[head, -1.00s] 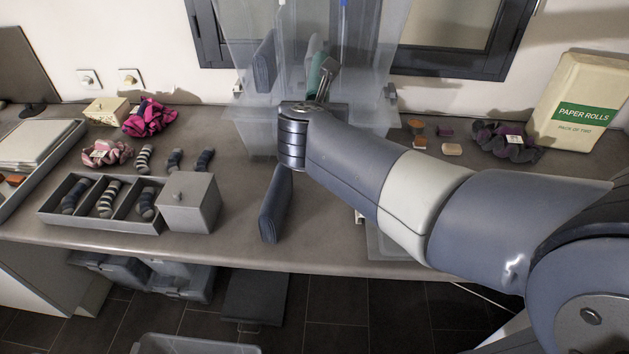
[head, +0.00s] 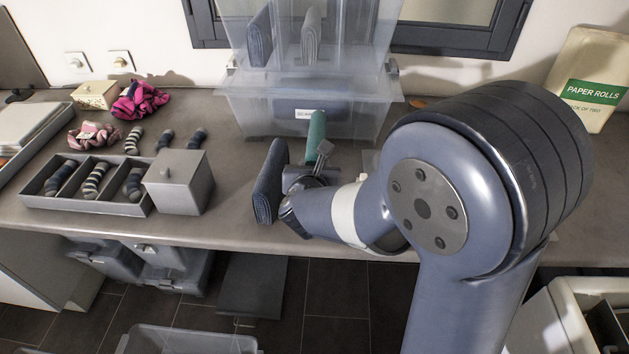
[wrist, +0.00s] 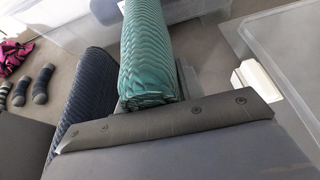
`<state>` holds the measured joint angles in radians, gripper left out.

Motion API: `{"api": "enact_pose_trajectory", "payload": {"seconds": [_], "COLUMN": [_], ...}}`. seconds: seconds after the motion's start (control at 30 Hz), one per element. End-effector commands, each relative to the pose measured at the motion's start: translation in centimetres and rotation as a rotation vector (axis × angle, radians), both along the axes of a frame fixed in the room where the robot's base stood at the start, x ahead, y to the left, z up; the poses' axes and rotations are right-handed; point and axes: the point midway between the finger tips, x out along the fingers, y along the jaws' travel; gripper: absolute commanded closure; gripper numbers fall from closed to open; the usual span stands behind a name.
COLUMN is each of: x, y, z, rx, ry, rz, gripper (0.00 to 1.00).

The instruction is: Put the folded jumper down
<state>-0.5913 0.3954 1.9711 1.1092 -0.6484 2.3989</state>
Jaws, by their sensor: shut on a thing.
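The folded jumper (head: 316,136) is a teal, ribbed, upright bundle. My gripper (head: 319,163) is shut on its lower part, over the counter in front of the stacked clear boxes. In the wrist view the teal jumper (wrist: 148,50) fills the upper middle. A dark blue folded garment (head: 269,182) stands on edge on the counter just left of my gripper. It also shows in the wrist view (wrist: 88,92), close beside the teal one. I cannot tell whether the jumper touches the counter.
The upper clear box (head: 352,42) holds upright dark and grey folded garments; the labelled lower box (head: 245,112) is under it. A lidded grey box (head: 180,185) and a divided sock tray (head: 112,203) stand left. The counter's front edge (head: 235,243) is near.

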Motion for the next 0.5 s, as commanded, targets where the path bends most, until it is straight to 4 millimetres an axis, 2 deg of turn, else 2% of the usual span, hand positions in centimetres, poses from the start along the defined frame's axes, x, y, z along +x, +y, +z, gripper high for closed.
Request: {"api": "enact_pose_trajectory", "payload": {"seconds": [0.03,0.2,0.5], "x": [0.0,0.0,0.0], "y": [0.0,0.0,0.0], "z": [-1.0,-3.3,-3.7], "rx": [-0.005,-0.003,0.0], "ry": [0.002,0.002,-0.002], "rz": [0.002,0.0,0.0], "gripper": [0.97,0.97,0.97]}}
